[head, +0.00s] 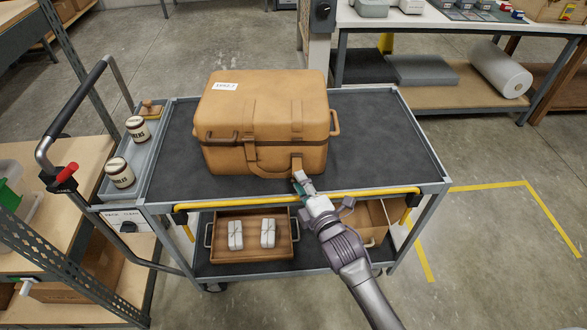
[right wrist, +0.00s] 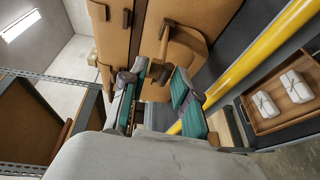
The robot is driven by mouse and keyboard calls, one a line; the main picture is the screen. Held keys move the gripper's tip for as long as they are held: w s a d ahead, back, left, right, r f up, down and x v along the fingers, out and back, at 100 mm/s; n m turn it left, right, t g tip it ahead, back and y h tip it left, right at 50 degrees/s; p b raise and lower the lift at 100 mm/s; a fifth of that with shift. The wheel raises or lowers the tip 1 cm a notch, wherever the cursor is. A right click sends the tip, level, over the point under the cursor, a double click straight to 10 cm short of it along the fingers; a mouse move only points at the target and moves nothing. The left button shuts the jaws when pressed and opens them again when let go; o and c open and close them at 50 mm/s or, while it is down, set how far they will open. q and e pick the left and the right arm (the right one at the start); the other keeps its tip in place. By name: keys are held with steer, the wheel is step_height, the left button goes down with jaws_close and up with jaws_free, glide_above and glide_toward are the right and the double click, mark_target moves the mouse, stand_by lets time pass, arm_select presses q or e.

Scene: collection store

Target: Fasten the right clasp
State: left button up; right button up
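The tan case (head: 262,110) stands on the cart's top with its lid down and a white label on it. Its right clasp (head: 297,140) lies on the front, right of centre. My right gripper (head: 300,182) is just in front of the lower end of that clasp. A brown clasp or strap piece (right wrist: 168,26) stands out beyond the fingertips. I cannot tell whether the fingers touch it. My left gripper is not in view.
The grey cart (head: 395,140) has a yellow front rail (head: 240,201) below my right gripper. A wooden tray (head: 252,252) with white packets lies on the lower shelf. The cart top right of the case is clear.

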mark_target(297, 168)
steer(key=x, duration=0.5)
steer(key=shift+w+a, duration=0.1)
steer(key=shift+w, duration=0.1)
jaws_close()
steer(key=shift+f, duration=0.15)
